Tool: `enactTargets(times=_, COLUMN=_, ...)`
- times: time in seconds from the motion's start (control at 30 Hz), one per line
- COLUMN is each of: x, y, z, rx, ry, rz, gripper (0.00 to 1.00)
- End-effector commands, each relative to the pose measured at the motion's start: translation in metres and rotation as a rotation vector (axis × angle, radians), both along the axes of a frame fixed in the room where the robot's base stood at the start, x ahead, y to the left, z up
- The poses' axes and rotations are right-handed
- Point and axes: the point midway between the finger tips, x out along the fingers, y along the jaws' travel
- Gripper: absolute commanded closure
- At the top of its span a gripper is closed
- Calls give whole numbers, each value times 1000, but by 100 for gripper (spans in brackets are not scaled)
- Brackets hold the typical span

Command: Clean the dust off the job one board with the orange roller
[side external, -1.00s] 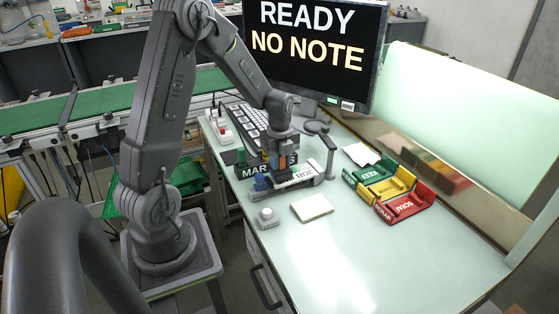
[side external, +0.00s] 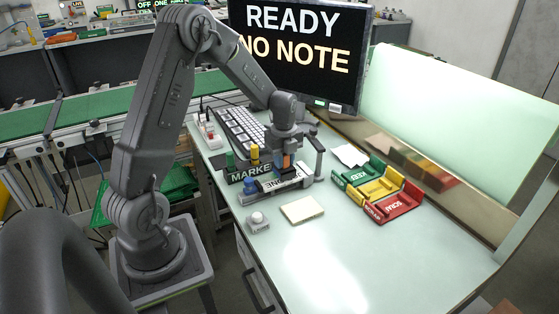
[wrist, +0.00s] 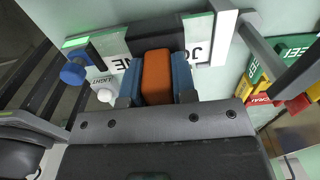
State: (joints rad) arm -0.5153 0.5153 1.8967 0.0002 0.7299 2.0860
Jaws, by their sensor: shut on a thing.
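My gripper (side external: 287,163) is shut on the orange roller (side external: 287,161), low over the job one board (side external: 272,184). In the wrist view, the orange block of the roller (wrist: 157,77) sits between my blue-sided fingers (wrist: 158,85). A dark part beyond the block lies across the middle of the white board (wrist: 205,50), seemingly in contact with it. Lettering on the board shows on both sides of the roller, and the middle letters are hidden. A blue knob stands at the board's left end. I cannot make out any dust.
A marker rack (side external: 240,174) and keyboard (side external: 238,128) stand close behind the board. A beige pad (side external: 302,209) and a small grey button box (side external: 257,221) lie in front. Green, yellow and red trays (side external: 397,206) stand to the right. The bench front is clear.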

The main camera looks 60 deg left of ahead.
Motion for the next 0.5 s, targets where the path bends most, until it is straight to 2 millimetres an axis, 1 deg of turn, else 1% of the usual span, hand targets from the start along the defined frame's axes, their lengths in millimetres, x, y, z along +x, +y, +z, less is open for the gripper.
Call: enactTargets(times=0.5, x=25, y=0, z=-1, rx=0, ry=0, rz=-1, gripper=94)
